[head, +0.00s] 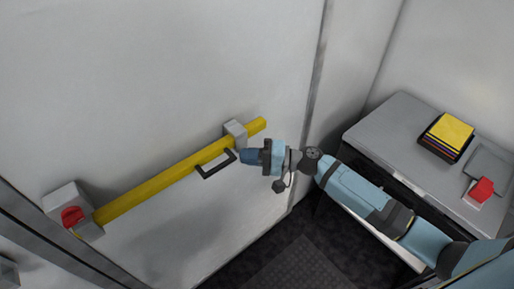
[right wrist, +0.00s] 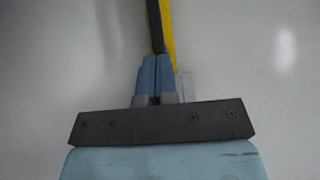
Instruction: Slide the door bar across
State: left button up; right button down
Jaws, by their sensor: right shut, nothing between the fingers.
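The door bar (head: 160,181) is a long yellow bar lying aslant across the light grey door, from a grey bracket with a red knob (head: 73,215) at lower left to a grey bracket (head: 236,132) at upper right. Its right end sticks out a little past that bracket. A black handle (head: 203,173) is fixed on the bar. My right gripper (head: 243,156) is shut and empty, its blue fingertips at the handle's right end; I cannot tell if they touch. In the right wrist view the shut fingers (right wrist: 157,75) point at the black handle (right wrist: 155,25), with the yellow bar (right wrist: 168,35) beside it.
A grey cabinet (head: 386,118) stands at right, with yellow-topped books (head: 449,132) and a red object (head: 482,190) on it. A dark floor mat (head: 300,268) lies below. The door face around the bar is clear.

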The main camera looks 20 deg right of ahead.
aim_at(186, 176)
pick_arm(q)
jog(key=shift+f, duration=0.15)
jog(key=shift+r, duration=0.3)
pick_arm(e)
jog(key=s+a, duration=0.3)
jog(key=a, duration=0.6)
jog(key=s+a, duration=0.4)
jog(key=a, duration=0.6)
jog(key=shift+a, duration=0.25)
pick_arm(q)
jog(key=shift+s+f, duration=0.1)
jog(key=shift+f, duration=0.05)
pick_arm(e)
jog(key=shift+d, duration=0.1)
